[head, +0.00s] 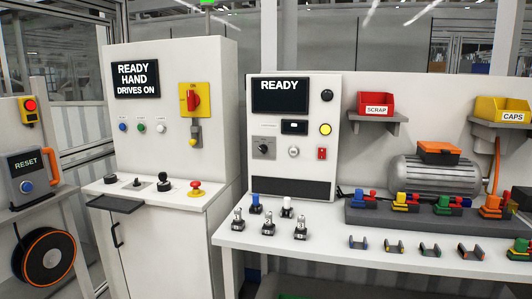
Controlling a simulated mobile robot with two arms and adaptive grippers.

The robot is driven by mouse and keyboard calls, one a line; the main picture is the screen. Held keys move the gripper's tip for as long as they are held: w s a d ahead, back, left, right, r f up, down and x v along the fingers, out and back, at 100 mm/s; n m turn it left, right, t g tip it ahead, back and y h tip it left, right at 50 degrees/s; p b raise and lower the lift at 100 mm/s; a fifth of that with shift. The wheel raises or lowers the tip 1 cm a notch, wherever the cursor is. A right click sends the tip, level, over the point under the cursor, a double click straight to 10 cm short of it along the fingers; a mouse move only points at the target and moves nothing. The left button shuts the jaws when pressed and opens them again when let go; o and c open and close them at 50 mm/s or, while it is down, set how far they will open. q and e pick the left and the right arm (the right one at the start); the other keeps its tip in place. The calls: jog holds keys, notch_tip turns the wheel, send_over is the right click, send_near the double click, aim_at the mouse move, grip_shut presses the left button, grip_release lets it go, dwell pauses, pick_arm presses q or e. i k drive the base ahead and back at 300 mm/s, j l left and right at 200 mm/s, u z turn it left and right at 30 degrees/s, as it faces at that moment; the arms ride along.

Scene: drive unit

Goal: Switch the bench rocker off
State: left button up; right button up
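The bench panel (328,185) stands upright at the back of the white bench, with a screen (280,97) reading READY. A small red switch (322,154), which looks like the rocker, sits at its lower right. Its on or off position is too small to tell. Left of it are a white round knob (293,152) and a grey plate with a black rotary knob (263,147). Above are a black rectangular part (294,127), a yellow button (325,129) and a black round part (327,95). Neither gripper is in view.
A white cabinet (160,240) with a READY HAND DRIVES ON screen (136,79) and a red emergency button (195,187) stands left. Several small posts (268,222) stand before the panel. A motor (425,176) and a connector rail (370,215) are at right.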

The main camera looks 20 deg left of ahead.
aim_at(321, 152)
jog(key=i+l+u, duration=0.1)
jog(key=l+u, duration=0.3)
jog(key=l, duration=0.3)
jog(key=l+u, duration=0.4)
jog(key=l, duration=0.35)
jog(key=i, duration=1.05)
